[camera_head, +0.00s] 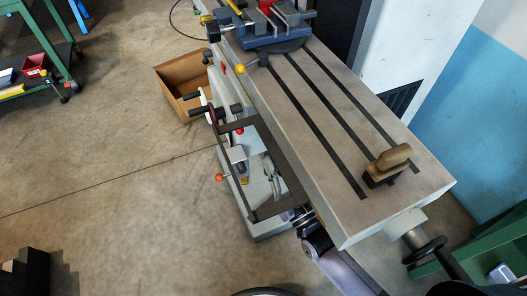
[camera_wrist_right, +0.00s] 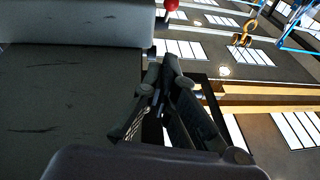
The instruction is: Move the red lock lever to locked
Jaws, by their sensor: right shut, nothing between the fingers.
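A small red lever (camera_head: 223,69) shows on the front side of the milling machine, below the table near the vise; it looks like the lock lever, but its setting is too small to read. Red and orange ball knobs, the red one (camera_head: 239,131) and the orange one (camera_head: 219,177), sit lower on the machine. My right gripper (camera_head: 291,214) is shut and empty below the table's front edge, well apart from the red lever. In the right wrist view its fingers (camera_wrist_right: 163,82) meet, and a red knob (camera_wrist_right: 172,5) shows at the top edge; I cannot tell which one.
The slotted machine table (camera_head: 335,120) carries a blue-grey vise (camera_head: 265,28) and a brush with a wooden handle (camera_head: 388,162). A cardboard box (camera_head: 183,76) stands on the floor behind the handwheel (camera_head: 215,113). The floor on the left is mostly clear.

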